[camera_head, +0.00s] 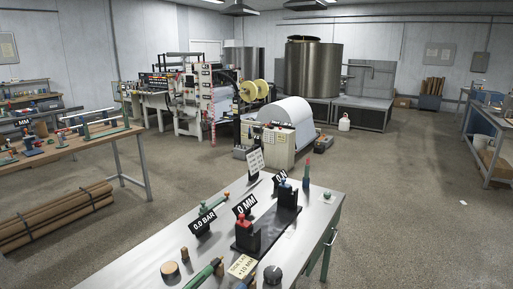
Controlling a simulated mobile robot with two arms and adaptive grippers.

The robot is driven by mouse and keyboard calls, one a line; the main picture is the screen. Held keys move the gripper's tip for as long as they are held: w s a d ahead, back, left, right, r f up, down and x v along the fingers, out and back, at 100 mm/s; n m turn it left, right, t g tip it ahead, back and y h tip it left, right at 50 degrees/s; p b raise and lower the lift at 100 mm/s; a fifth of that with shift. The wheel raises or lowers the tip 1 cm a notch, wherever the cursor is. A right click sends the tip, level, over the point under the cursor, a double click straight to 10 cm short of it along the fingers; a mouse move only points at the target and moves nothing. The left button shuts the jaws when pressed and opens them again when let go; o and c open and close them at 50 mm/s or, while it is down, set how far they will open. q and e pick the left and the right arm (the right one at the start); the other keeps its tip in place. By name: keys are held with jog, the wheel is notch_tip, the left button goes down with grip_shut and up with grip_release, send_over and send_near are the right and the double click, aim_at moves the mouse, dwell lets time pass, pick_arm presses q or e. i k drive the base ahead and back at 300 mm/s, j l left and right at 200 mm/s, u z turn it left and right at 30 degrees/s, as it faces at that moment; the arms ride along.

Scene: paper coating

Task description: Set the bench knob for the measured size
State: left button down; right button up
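The steel-topped bench (150,268) is close in front of me. A dark round knob (272,275) sits near its front edge. Left of the knob is a small cream note (241,267); its lower line seems to read "+10 MM", and its upper line is too small to read surely. Black signs read "0.0 BAR" (203,223), "0 MM" (245,206) and "0 N" (280,178). The knob's pointer or marks cannot be made out. Neither gripper shows.
A green-handled tool (204,273), a round wooden disc (170,269) and a white card (255,162) are on the bench. A wooden workbench (95,142) stands left, with brown rolls (55,216) on the floor below. The coating machine (212,95) stands behind. Floor at right is mostly clear.

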aim_at(327, 195)
jog(key=i+l+u, duration=0.1)
jog(key=i+l, duration=0.6)
jog(key=l, duration=0.15)
jog(key=i+l+u, duration=0.15)
jog(key=i+l, duration=0.2)
jog(key=i+l+u, duration=0.1)
jog(key=i+l, duration=0.2)
jog(key=l, duration=0.25)
